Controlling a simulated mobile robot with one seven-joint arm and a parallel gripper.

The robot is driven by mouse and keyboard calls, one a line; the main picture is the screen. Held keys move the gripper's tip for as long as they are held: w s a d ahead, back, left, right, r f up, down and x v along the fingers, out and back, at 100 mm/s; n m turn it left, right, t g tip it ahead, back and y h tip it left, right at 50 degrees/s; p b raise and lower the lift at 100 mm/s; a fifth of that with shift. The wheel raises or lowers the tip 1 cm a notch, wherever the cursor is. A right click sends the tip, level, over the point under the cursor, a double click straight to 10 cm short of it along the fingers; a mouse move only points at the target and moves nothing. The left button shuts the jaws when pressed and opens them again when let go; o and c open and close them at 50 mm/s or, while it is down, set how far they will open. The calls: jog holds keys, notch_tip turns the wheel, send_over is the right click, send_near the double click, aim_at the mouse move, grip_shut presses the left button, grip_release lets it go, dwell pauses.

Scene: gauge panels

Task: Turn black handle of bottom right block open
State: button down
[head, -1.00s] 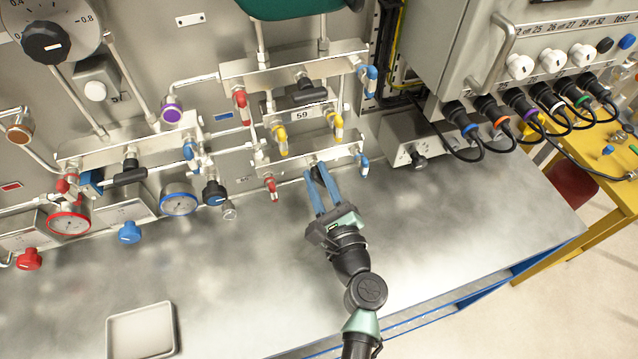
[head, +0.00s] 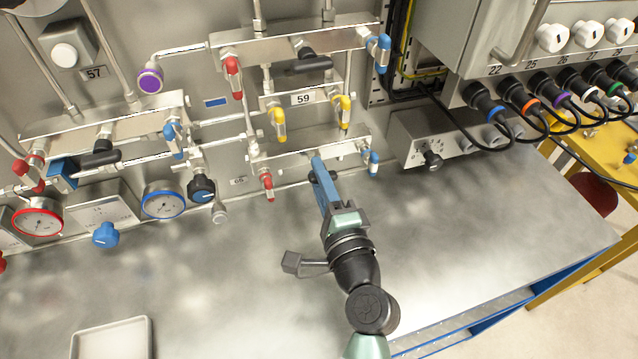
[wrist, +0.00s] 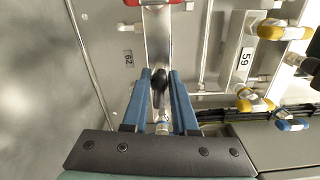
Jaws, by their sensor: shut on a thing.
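The bottom right block (head: 290,152) is a metal manifold on the panel with a red lever at its left end and a blue lever at its right. My gripper (head: 317,166) is at the middle of this block, its blue fingers seen nearly edge-on in the head view. In the wrist view, the fingers of my gripper (wrist: 160,74) stand on both sides of the black handle (wrist: 160,82) and are shut on it. The handle is mostly hidden by the fingers in the head view, so its exact angle is unclear.
Above are a block labelled 59 (head: 303,99) with yellow levers and an upper block with another black handle (head: 308,66). A grey box (head: 425,135) with a black knob stands to the right. The metal worktop (head: 450,230) is clear around my arm; a white tray (head: 112,338) lies lower left.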

jog(key=shift+f+n+b, duration=0.15)
jog(key=shift+n+b, duration=0.3)
jog(key=shift+n, duration=0.25)
jog(key=c, duration=0.9)
grip_release()
jog(key=shift+s, duration=0.1)
jog(key=b+v, duration=0.3)
jog(key=v, duration=0.9)
jog(key=shift+s+d+b, duration=0.15)
jog(key=shift+s+b, duration=0.15)
jog(key=shift+s, duration=0.1)
